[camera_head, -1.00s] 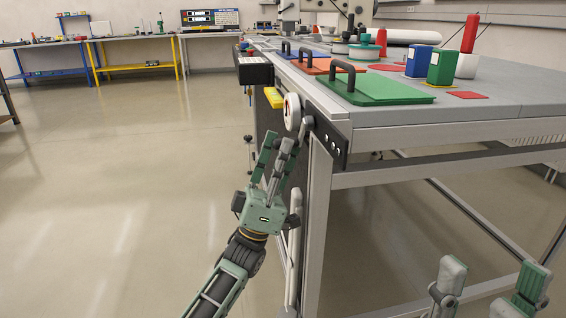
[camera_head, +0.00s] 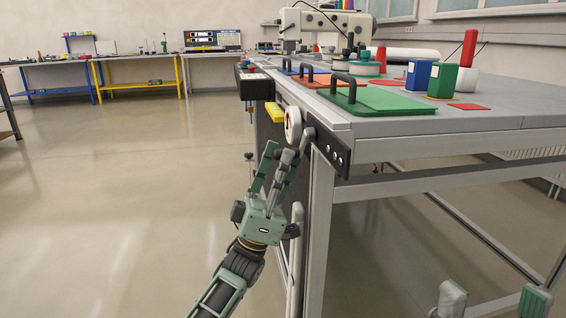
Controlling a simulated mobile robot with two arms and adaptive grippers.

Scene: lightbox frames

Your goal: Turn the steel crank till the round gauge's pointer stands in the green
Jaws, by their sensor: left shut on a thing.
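The round gauge (camera_head: 293,125) has a white rim and sits on the table's left side. I see it nearly edge-on, so its pointer and green zone cannot be read. The steel crank (camera_head: 308,133) is a small grey part just right of and below the gauge, by a black plate, and is partly hidden by my fingers. My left gripper (camera_head: 280,151) reaches up from below and is shut on the crank, though the exact contact is hard to see. My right gripper (camera_head: 494,292) is at the bottom right, empty, with its fingers wide apart.
The grey table (camera_head: 400,125) carries a green board (camera_head: 385,99) with a black handle, and blue (camera_head: 419,76) and green (camera_head: 442,81) blocks. A black box (camera_head: 255,83) and a yellow block (camera_head: 274,112) jut from its left side. The floor at left is clear.

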